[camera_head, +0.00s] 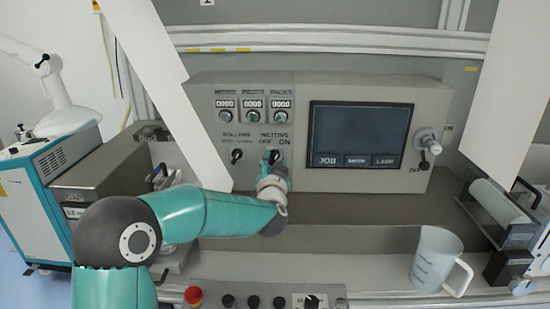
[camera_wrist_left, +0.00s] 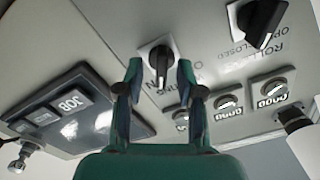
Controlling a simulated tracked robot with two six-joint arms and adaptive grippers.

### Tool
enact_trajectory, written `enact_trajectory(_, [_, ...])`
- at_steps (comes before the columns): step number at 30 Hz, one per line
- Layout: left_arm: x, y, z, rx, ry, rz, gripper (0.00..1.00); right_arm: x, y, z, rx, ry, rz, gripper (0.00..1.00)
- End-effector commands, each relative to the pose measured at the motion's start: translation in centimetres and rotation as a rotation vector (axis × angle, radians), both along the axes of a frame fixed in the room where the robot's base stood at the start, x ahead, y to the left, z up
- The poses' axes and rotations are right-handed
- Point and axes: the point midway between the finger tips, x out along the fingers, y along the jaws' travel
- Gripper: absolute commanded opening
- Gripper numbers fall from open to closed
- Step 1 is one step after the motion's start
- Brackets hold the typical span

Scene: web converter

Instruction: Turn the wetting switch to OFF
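The wetting switch (camera_head: 274,154) is a black knob on a pale plate, under the label WETTING with OFF to its left and ON to its right. In the left wrist view the same knob (camera_wrist_left: 160,60) appears close up with a white line on its handle; I cannot tell for sure which position it marks. My left gripper (camera_wrist_left: 160,70) is open, with one green-tipped finger on each side of the knob and small gaps showing. In the head view my left gripper (camera_head: 273,168) is right at the switch and partly covers it. My right gripper is not in view.
The roller switch (camera_head: 237,155) is close to the left, also seen in the left wrist view (camera_wrist_left: 262,20). Counters (camera_head: 253,103) sit above and a dark screen (camera_head: 358,135) to the right. A jug (camera_head: 437,258) and red button (camera_head: 193,295) are lower down.

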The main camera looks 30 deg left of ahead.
Motion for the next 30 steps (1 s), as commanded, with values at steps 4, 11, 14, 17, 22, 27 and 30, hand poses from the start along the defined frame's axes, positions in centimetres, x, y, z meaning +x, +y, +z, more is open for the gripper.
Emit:
enact_trajectory(4, [0.97, 0.71, 0.02, 0.000, 0.000, 0.002, 0.38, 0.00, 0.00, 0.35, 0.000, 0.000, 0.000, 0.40])
enact_trajectory(11, [1.23, 0.82, -0.07, 0.000, 0.001, 0.000, 0.38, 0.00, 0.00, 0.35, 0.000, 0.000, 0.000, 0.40])
enact_trajectory(14, [1.22, 0.82, -0.07, 0.000, 0.001, 0.000, 0.38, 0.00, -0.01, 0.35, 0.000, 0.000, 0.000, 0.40])
enact_trajectory(17, [1.21, 0.82, -0.06, 0.001, 0.000, 0.001, 0.23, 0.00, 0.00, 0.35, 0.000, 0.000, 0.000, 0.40])
enact_trajectory(22, [1.20, 0.80, -0.05, 0.001, 0.001, 0.000, 0.00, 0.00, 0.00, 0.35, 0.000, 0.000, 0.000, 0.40])
enact_trajectory(27, [1.22, 0.75, -0.07, 0.000, 0.000, -0.001, 0.00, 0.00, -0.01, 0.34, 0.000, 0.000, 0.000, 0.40])
enact_trajectory(30, [1.23, 0.73, -0.11, -0.005, -0.002, -0.001, 0.00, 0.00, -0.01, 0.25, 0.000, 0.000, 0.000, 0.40])
